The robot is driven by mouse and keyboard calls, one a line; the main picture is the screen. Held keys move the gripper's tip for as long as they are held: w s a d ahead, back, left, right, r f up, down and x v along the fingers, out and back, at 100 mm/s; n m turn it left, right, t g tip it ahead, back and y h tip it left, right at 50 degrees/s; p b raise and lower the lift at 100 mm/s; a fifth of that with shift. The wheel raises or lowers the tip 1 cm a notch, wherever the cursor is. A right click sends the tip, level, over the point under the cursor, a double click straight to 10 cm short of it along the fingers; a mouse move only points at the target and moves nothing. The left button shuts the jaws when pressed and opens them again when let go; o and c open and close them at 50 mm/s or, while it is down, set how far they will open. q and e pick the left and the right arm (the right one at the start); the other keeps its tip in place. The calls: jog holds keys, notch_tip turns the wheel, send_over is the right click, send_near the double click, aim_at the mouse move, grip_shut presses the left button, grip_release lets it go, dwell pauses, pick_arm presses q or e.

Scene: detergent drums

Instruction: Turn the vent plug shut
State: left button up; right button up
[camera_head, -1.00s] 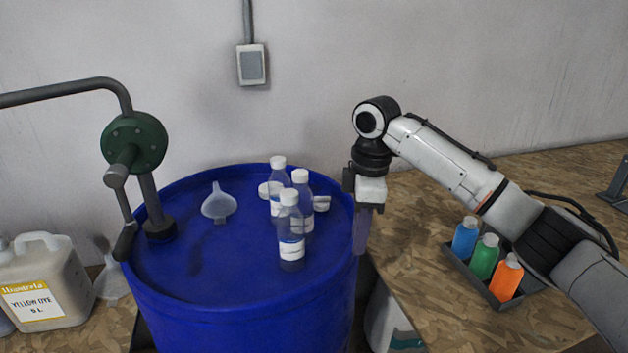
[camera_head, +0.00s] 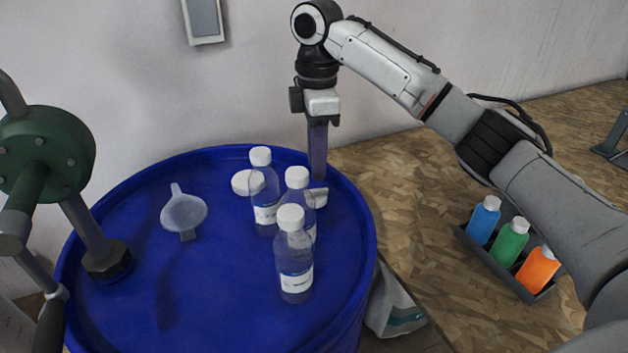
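The blue drum (camera_head: 230,310) stands in the middle left of the head view. A small white fitting (camera_head: 319,196), which looks like the vent plug, sits near the drum top's right rim, partly hidden by a bottle. A round white cap (camera_head: 246,183) lies flat further left, partly behind another bottle. My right gripper (camera_head: 318,180) points straight down with its fingertips at the white fitting. The fingers are seen edge-on, so their gap and any contact are unclear. My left gripper is out of view.
Three clear white-capped bottles (camera_head: 295,265) stand on the drum just left of my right gripper. A funnel (camera_head: 184,213) and a green hand pump (camera_head: 45,150) are further left. A tray (camera_head: 488,262) of coloured bottles is on the right board.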

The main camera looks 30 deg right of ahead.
aim_at(316, 189)
jog(key=shift+f, duration=2.8)
grip_shut()
